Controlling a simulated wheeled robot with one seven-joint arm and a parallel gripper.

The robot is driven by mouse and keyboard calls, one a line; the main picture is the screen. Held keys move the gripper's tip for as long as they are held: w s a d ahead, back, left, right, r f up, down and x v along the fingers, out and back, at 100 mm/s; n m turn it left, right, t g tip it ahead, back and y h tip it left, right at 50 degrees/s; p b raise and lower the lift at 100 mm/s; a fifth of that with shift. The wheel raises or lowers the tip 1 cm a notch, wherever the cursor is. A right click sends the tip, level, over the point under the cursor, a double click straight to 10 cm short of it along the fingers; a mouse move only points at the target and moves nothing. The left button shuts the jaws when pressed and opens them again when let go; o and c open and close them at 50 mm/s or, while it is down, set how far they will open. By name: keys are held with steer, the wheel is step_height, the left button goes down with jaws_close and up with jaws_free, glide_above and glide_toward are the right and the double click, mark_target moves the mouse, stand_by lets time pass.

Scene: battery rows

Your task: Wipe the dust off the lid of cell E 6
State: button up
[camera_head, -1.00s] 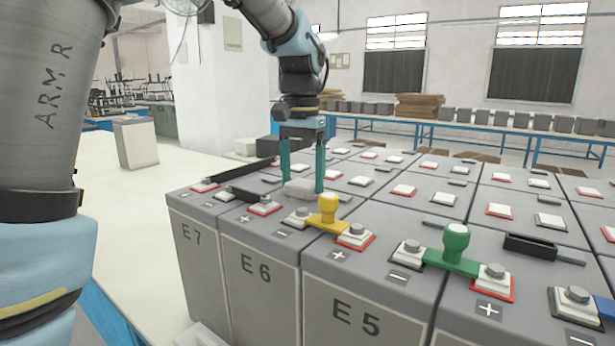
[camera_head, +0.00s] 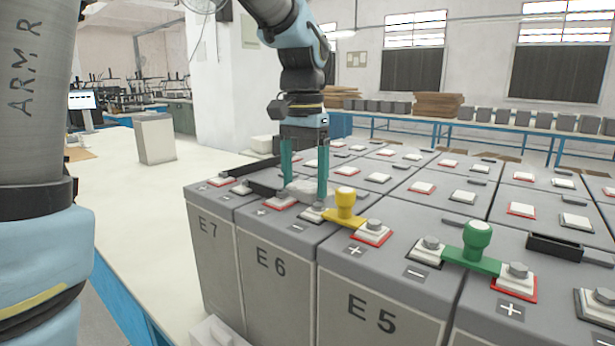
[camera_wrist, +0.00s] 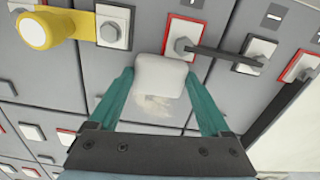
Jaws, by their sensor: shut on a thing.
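Cell E 6 (camera_head: 283,282) is a grey battery, labelled on its front, in the row between E 7 and E 5. My gripper (camera_head: 304,188) points down over its lid, its teal fingers shut on a whitish wiping pad (camera_wrist: 160,76). The pad is low at the lid, close behind the front terminals; contact cannot be told. In the wrist view a pale, dusty-looking smudge (camera_wrist: 154,103) shows on the lid beside the pad, between the fingers. The fingers partly hide the lid in the head view.
A yellow-handled link (camera_head: 345,205) stands right of the pad, and a green-handled link (camera_head: 476,245) farther right. A dark bar (camera_wrist: 215,54) joins terminals close to the pad. Raised terminals crowd the battery tops. The white table (camera_head: 115,195) at left is mostly clear.

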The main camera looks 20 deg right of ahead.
steer(key=shift+w+d+r+p, duration=0.1)
steer(key=shift+w+d+p, duration=0.35)
steer(key=shift+w+p, duration=0.25)
steer(key=shift+w+d+p, duration=0.4)
steer(key=shift+d+p, duration=0.15)
steer(key=shift+d, duration=0.3)
steer(key=shift+w+d+p, duration=0.35)
steer(key=shift+d+p, duration=0.2)
steer(key=shift+d, duration=0.3)
steer(key=shift+w+d, duration=0.3)
steer(key=shift+d, duration=0.2)
steer(key=shift+w+d+p, duration=0.4)
steer(key=shift+d+p, duration=0.3)
steer(key=shift+p, duration=0.1)
steer(key=shift+w+d+p, duration=0.35)
steer(key=shift+d+p, duration=0.35)
steer(key=shift+p, duration=0.1)
steer(key=shift+s+a+f+b, duration=0.1)
steer(key=shift+s+a+b, duration=0.3)
steer(key=shift+s+a, duration=0.75)
steer(key=shift+s+a+f+b, duration=0.1)
steer(key=shift+s+a+b, duration=0.3)
steer(key=shift+a, duration=1.3)
steer(key=shift+s+a+b, duration=0.4)
steer(key=shift+s+a, duration=0.4)
steer(key=shift+a, duration=0.65)
steer(key=shift+s+a+f, duration=0.1)
steer(key=shift+a+f, duration=0.05)
